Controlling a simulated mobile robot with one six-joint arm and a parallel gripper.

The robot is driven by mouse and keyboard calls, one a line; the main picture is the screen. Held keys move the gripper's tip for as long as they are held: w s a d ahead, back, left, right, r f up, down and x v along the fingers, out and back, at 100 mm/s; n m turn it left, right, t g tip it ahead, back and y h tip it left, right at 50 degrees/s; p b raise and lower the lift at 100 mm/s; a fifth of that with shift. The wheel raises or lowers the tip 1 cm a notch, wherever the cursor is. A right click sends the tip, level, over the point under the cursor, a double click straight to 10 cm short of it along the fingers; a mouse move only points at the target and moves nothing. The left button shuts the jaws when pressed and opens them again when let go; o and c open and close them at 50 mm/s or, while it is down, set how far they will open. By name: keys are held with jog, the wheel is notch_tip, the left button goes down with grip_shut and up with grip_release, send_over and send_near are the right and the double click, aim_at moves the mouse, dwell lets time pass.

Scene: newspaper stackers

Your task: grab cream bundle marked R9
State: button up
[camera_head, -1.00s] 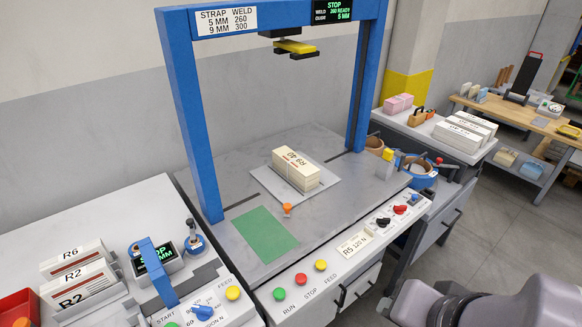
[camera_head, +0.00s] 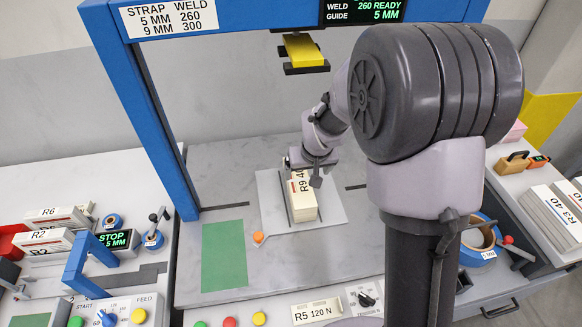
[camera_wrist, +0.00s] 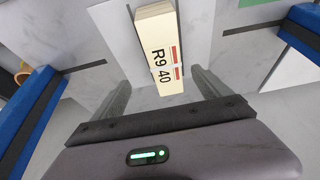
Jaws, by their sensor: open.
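The cream bundle marked R9 40 (camera_head: 301,196) lies on a light grey plate (camera_head: 331,208) on the strapping machine's table, under the blue frame. In the wrist view the same bundle (camera_wrist: 155,52) shows its label end toward me. My gripper (camera_head: 312,170) is at the far end of the bundle in the head view. In the wrist view my gripper (camera_wrist: 162,88) is open, with one finger on each side of the bundle's near end and gaps between. The bundle's lower sides are partly hidden.
The blue frame (camera_head: 140,110) stands around the table, with a yellow weld head (camera_head: 305,50) hanging above. A green mat (camera_head: 223,255) and an orange knob (camera_head: 258,237) are left of the bundle. R2 (camera_head: 46,241) and R6 (camera_head: 57,217) bundles stand left; R3 bundles (camera_head: 545,215) lie right.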

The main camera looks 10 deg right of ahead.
aim_at(302, 183)
jog(key=b+x, duration=0.2)
jog(key=x, duration=0.7)
jog(key=shift+s+a+f, duration=0.1)
jog(key=shift+a+f, duration=0.05)
jog(key=shift+a, duration=0.05)
jog(key=x, duration=0.2)
jog(key=b+x, duration=0.2)
jog(key=x, duration=0.1)
jog(key=shift+w+a+f, duration=0.15)
jog(key=shift+w+a, duration=0.2)
jog(key=shift+w, duration=0.2)
grip_shut()
